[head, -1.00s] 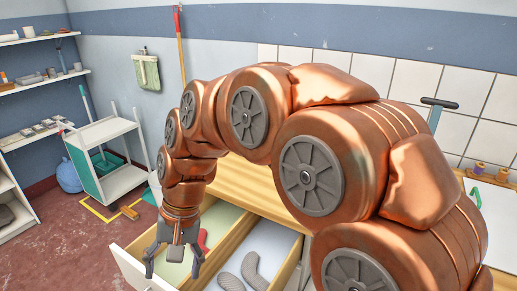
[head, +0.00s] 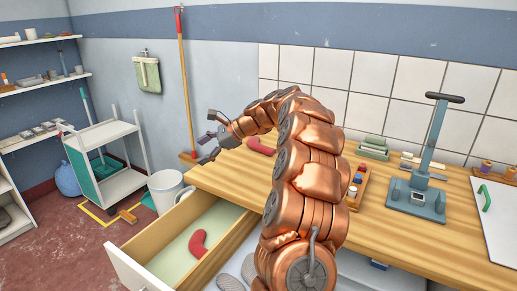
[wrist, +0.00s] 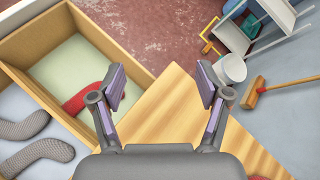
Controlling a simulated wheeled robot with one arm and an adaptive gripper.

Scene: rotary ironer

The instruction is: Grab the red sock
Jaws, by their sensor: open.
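A red sock (head: 198,243) lies curved in the left, pale green compartment of the open drawer (head: 127,266). It also shows in the wrist view (wrist: 84,98), partly behind my left finger. A second red, sock-like thing (head: 260,146) lies on the wooden counter (head: 230,175), partly behind my arm; a bit of red shows at the bottom edge of the wrist view (wrist: 257,177). My gripper (head: 206,136) is open and empty, raised above the counter's left end and apart from both red things. In the wrist view, its fingers (wrist: 160,82) are spread wide over the counter's corner.
Grey socks (wrist: 40,152) lie in the drawer's other compartment, past a wooden divider. A white bucket (head: 165,188) and a broom (head: 181,80) stand by the counter's left end. A grey-blue stand (head: 420,190) and small boxes occupy the counter's right.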

